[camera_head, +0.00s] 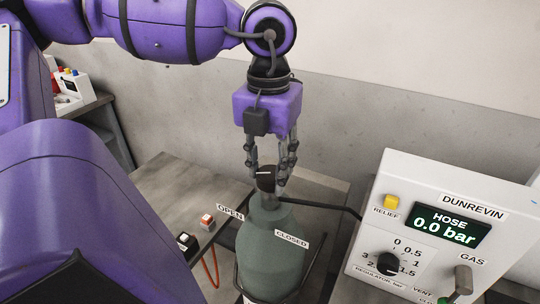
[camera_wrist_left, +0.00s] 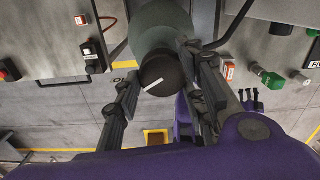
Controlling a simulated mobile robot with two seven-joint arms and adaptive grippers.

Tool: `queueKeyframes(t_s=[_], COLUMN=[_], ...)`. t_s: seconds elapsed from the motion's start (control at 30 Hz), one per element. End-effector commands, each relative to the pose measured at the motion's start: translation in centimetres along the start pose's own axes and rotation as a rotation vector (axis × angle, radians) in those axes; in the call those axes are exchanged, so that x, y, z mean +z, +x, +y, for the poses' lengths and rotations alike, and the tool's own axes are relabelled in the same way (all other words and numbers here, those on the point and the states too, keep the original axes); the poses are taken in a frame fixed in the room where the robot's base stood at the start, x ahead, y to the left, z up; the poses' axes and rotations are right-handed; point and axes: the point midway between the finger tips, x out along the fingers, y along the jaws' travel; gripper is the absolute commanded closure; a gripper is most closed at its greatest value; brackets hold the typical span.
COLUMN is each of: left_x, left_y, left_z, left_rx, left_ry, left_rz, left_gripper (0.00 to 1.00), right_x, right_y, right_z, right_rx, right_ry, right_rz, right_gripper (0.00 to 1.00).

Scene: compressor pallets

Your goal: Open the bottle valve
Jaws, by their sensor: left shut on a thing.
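The grey-green bottle (camera_head: 268,246) stands upright in a frame beside the bench. Its black valve knob (camera_head: 266,180) with a white line is on top, and the knob (camera_wrist_left: 161,75) also shows in the left wrist view. An OPEN label (camera_head: 230,212) is to the left of the bottle's neck, and a CLOSED label (camera_head: 291,239) is on the right front. My left gripper (camera_head: 267,182) points down from above with its fingers on both sides of the knob, shut on it. In the head view the white line points left. My right gripper does not show.
A white DUNREVIN panel (camera_head: 440,230) stands close on the right, its HOSE display reading 0.0 bar, with a regulator knob (camera_head: 391,264) and a relief button (camera_head: 391,202). A dark hose (camera_head: 320,207) runs from the bottle neck towards the panel. Small switches (camera_head: 207,221) sit on the bench at left.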

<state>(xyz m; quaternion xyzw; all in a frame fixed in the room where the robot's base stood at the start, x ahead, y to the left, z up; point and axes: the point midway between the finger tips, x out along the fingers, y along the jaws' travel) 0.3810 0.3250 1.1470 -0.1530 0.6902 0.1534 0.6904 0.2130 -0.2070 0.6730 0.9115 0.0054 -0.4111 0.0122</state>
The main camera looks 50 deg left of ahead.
Motion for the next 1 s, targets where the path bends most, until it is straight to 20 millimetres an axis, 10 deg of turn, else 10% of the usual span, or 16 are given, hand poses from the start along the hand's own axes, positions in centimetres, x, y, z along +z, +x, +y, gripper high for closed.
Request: queueKeyframes(t_s=[0.5, 0.53, 0.6, 1.0], left_x=[0.17, 0.17, 0.16, 0.07], left_y=[-0.21, -0.21, -0.19, -0.51], left_z=[0.18, 0.18, 0.16, 0.06], left_rx=[0.006, 0.006, 0.005, 0.003], left_ry=[-0.021, -0.021, -0.02, -0.018], left_rz=[-0.006, -0.006, -0.006, -0.003], left_gripper=[0.88, 0.58, 0.49, 0.47], right_x=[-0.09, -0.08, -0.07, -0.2], right_y=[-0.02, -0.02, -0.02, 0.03], right_z=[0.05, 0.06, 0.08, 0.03], right_rx=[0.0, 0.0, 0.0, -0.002], right_ry=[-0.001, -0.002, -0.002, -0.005], right_rz=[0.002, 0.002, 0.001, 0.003], right_gripper=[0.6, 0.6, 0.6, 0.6])
